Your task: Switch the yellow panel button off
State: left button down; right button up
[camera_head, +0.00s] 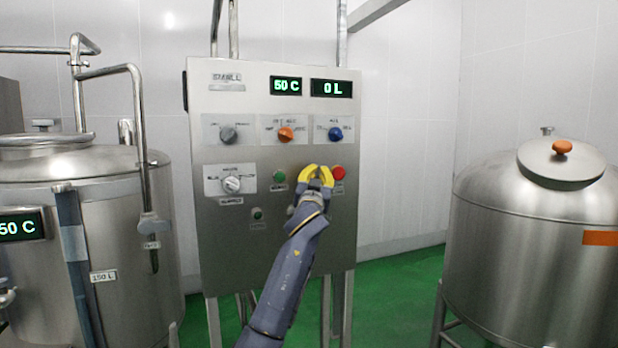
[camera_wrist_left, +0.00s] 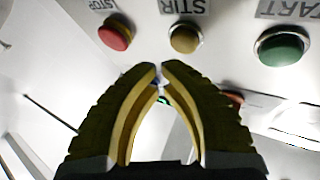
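The yellow button (camera_wrist_left: 185,38), labelled STIR, sits on the steel control panel (camera_head: 225,120). It looks dull brownish yellow in the left wrist view and is hidden behind my left gripper in the head view. My left gripper (camera_head: 319,170) is in front of the panel between the green and red buttons. Its yellow-padded fingers (camera_wrist_left: 160,68) are drawn together at the tips with nothing visible between them. In the wrist view the tips are below the yellow button in the picture and appear apart from it. My right gripper is not in view.
The red STOP button (camera_wrist_left: 115,35) and green START button (camera_wrist_left: 282,47) flank the yellow one. Knobs, including an orange one (camera_head: 286,134) and a blue one (camera_head: 335,133), are above. Steel tanks stand left (camera_head: 120,230) and right (camera_head: 530,250).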

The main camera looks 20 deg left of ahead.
pick_arm(q)
jog(key=shift+s+d, duration=0.95)
jog(key=shift+s, duration=0.2)
jog(key=shift+s+d, duration=0.9)
jog(key=shift+s, duration=0.2)
